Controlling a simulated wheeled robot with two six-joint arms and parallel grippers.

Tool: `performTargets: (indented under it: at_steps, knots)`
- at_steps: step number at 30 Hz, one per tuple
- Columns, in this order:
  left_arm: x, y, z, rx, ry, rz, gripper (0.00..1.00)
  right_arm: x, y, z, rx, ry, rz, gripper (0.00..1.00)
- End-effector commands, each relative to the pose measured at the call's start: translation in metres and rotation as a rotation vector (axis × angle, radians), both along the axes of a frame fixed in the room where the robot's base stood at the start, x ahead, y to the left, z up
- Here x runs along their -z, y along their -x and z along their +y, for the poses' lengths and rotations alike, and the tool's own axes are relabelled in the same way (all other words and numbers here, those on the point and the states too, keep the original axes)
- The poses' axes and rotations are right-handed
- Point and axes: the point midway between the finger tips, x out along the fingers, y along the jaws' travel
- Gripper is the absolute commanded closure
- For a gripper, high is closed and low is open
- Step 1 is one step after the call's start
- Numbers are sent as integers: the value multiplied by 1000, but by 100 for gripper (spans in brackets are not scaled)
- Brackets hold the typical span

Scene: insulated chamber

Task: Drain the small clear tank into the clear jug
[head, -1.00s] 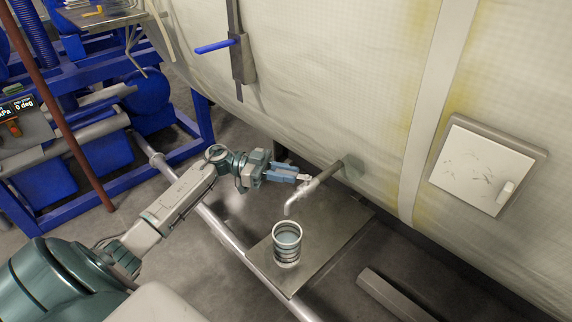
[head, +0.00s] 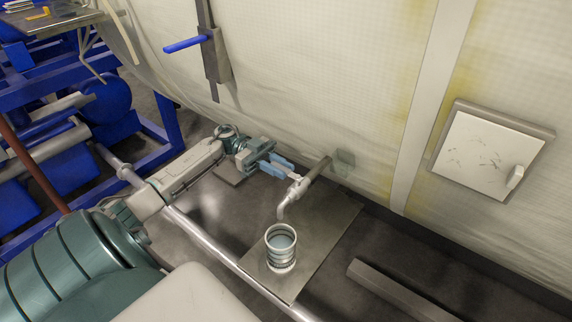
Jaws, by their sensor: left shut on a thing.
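The clear jug (head: 281,262), banded with dark rings, stands upright on a flat metal plate below the spout, and a pale bluish surface shows inside its mouth. A grey metal tap (head: 310,183) comes out of the pale insulated wall, and its spout bends down over the jug. My left gripper (head: 292,176) reaches in from the left and is shut at the tap's handle, which its fingers mostly hide. I cannot make out any stream between spout and jug. No small clear tank can be told apart. My right gripper is not in view.
The metal plate (head: 325,232) lies under the jug. A pipe (head: 212,237) runs along its near left side. A grey beam (head: 395,290) lies at the lower right. A white hatch (head: 490,155) and a blue-handled lever (head: 186,44) are on the wall. Blue machinery fills the left.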

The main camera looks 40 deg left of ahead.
Motion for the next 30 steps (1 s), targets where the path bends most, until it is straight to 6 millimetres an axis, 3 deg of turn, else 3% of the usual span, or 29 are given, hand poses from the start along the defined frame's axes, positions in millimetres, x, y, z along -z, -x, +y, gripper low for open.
performTargets:
  at_steps: [10,11,14,23,30]
  knots:
    - [0,1,0,4,-2,0,100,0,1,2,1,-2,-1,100]
    - [0,1,0,4,-2,0,76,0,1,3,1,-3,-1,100]
    - [0,1,0,4,-1,0,58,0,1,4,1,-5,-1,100]
    - [0,1,2,3,-1,0,58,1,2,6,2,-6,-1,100]
    - [4,2,34,1,-4,2,58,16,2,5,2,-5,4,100]
